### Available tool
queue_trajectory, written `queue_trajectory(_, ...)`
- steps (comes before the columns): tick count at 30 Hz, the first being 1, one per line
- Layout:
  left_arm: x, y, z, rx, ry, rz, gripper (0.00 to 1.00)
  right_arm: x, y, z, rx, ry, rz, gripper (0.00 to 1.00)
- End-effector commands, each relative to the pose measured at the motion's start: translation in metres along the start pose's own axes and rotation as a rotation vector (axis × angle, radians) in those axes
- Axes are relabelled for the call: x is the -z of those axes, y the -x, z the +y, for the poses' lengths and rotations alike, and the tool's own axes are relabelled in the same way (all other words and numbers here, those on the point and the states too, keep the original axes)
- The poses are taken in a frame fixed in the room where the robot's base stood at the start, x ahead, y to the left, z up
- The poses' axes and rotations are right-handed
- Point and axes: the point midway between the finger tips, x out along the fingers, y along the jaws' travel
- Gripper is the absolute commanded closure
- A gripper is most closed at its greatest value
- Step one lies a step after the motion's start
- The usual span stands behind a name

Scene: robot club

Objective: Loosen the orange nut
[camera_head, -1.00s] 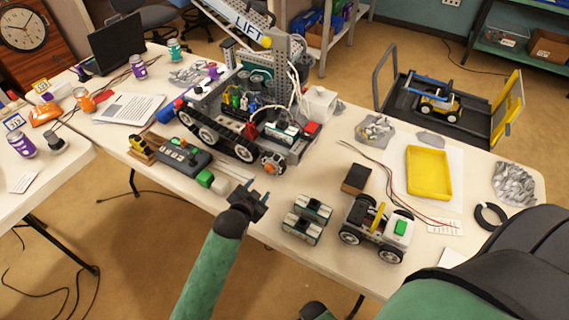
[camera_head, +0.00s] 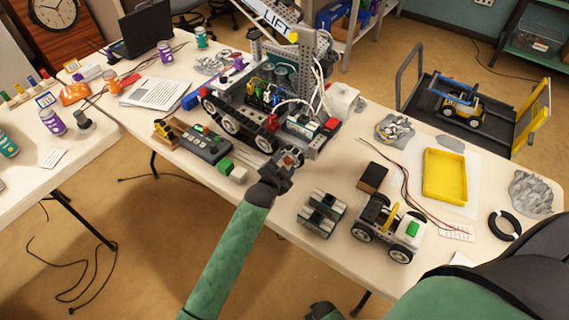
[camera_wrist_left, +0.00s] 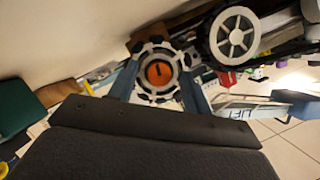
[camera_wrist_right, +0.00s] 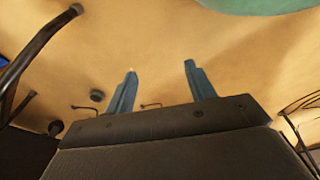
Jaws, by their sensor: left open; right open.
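The orange nut (camera_wrist_left: 159,73) sits in the centre of a round black-and-white hub (camera_wrist_left: 150,48) in the left wrist view. In the head view the nut (camera_head: 291,158) is at the near front corner of the tracked robot (camera_head: 262,112), partly hidden by my gripper. My left gripper (camera_wrist_left: 160,72) is open, with one finger on each side of the hub in the picture. I cannot tell whether the fingers touch it. In the head view the left gripper (camera_head: 282,168) is right at the hub. My right gripper (camera_wrist_right: 159,68) is open and empty above the floor.
A grey control box (camera_head: 205,143) and a green-and-white block (camera_head: 232,170) lie left of my left gripper. Dark green-and-silver blocks (camera_head: 321,213) and a small white vehicle (camera_head: 387,228) stand to its right. A spoked wheel (camera_wrist_left: 235,36) is close beside the hub.

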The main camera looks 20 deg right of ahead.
Motion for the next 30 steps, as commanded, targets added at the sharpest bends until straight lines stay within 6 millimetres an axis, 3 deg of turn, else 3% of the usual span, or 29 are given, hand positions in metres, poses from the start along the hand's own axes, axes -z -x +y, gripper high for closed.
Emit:
queue_trajectory(8, -0.0005, -0.0013, 0.0003, 0.000, 0.000, 0.000, 0.51, -0.0003, -0.0010, 0.0002, 0.000, 0.000, 0.002, 0.46)
queue_trajectory(15, -0.0005, -0.0011, 0.0004, 0.000, 0.000, -0.001, 0.95, -0.0007, -0.0010, 0.0009, -0.001, 0.000, 0.001, 0.46)
queue_trajectory(30, -0.0004, -0.0008, -0.0018, -0.048, 0.122, 0.003, 0.95, -0.0080, -0.0056, 0.0029, -0.004, 0.003, 0.004, 0.46)
